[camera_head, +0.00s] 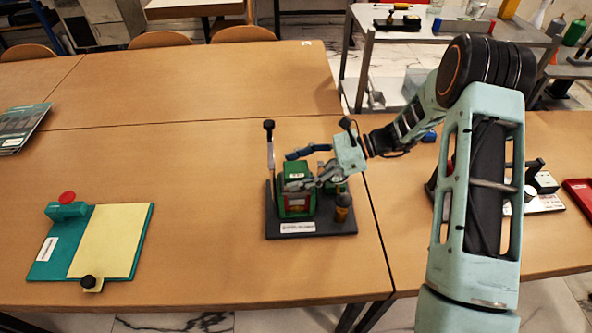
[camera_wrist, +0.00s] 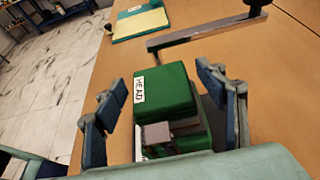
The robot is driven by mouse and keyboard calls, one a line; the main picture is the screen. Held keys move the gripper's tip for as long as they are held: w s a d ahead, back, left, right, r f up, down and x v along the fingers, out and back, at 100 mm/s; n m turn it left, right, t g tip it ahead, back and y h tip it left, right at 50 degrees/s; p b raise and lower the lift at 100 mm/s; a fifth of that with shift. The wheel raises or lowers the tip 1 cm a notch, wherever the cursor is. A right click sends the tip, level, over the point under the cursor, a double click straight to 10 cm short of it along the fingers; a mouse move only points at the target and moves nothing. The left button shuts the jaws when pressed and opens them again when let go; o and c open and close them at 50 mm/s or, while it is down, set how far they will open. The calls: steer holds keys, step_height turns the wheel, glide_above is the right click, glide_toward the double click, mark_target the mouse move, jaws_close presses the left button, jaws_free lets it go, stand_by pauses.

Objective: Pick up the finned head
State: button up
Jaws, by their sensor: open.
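The finned head (camera_head: 297,170) is a green block on a dark base plate (camera_head: 330,227). In the wrist view the head (camera_wrist: 163,88) carries a white label reading "HEAD". My gripper (camera_head: 301,168) is open over the rig. In the wrist view its two blue-padded fingers (camera_wrist: 158,84) stand on either side of the head, with a gap on each side. Grey and dark parts show at the head's near end. The head's underside and fins are mostly hidden.
A black-knobbed lever (camera_head: 269,150) rises at the plate's left edge. A small dark cylinder with an orange band (camera_head: 343,208) stands at its right. A teal board with a yellow pad (camera_head: 112,240) lies to the left. The table between them is clear.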

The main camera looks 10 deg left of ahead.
steer(key=c, duration=1.4)
steer(key=shift+r, duration=0.15)
